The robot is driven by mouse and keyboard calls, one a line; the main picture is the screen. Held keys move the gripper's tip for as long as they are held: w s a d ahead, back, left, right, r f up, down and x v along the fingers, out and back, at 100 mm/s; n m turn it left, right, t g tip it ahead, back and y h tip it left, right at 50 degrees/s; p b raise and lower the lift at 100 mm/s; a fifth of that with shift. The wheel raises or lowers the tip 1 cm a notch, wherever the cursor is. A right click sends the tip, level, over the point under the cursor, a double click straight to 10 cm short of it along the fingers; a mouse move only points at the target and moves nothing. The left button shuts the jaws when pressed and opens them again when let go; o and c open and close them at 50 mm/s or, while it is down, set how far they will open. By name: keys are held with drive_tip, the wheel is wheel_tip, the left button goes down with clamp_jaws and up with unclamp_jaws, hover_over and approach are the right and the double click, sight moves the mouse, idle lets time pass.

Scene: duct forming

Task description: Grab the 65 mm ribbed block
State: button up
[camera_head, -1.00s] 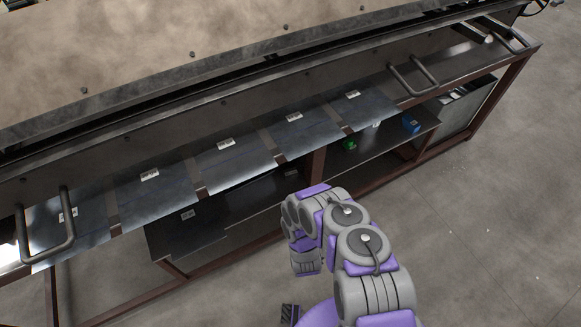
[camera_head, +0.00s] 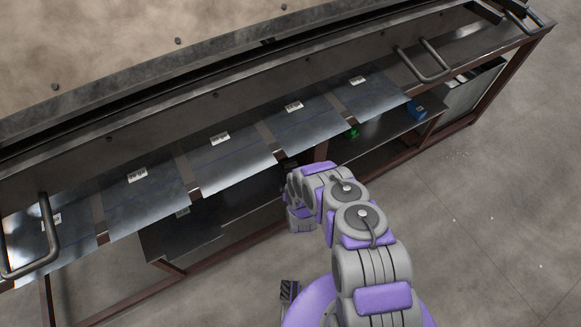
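I cannot make out a block that is clearly the 65 mm ribbed block. A small green object (camera_head: 353,132) and a blue object (camera_head: 416,110) are on the lower shelf (camera_head: 378,140) at the right, the green one partly covered by a metal sheet. Both are too small to show ribs. My grey and purple arm reaches up from the bottom right, and its far end, with my gripper (camera_head: 301,221), hangs in front of the bench's lower shelf. I cannot make out the fingers or anything held.
A long metal bench crosses the view, with labelled sheets (camera_head: 233,163) in a row along its front. Bar handles (camera_head: 424,62) stick out near both ends. Dark red legs and rails (camera_head: 497,84) frame the shelves. The concrete floor (camera_head: 500,190) at the right is clear.

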sight(290, 165)
drive_tip(key=shift+w+a+f, duration=0.2)
drive_tip(key=shift+w+a, duration=0.1)
drive_tip(key=shift+w, duration=0.15)
drive_tip(key=shift+w+a+f, duration=0.2)
drive_tip(key=shift+w+a, duration=0.05)
drive_tip(key=shift+w, duration=0.2)
drive_tip(key=shift+w+d+b, duration=0.35)
drive_tip(key=shift+w+b, duration=0.15)
drive_tip(key=shift+w, duration=0.15)
drive_tip(key=b+x, duration=0.1)
drive_tip(key=x, duration=0.2)
drive_tip(key=shift+w+d+b, duration=0.1)
drive_tip(key=shift+w+b, duration=0.15)
drive_tip(key=shift+b, duration=0.1)
drive_tip(key=shift+w+f, duration=0.15)
drive_tip(key=shift+w, duration=0.1)
drive_tip(key=shift+a, duration=0.4)
drive_tip(key=shift+d, duration=0.25)
drive_tip(key=c, duration=0.5)
drive_tip(key=shift+a, duration=0.15)
drive_tip(key=c, duration=0.6)
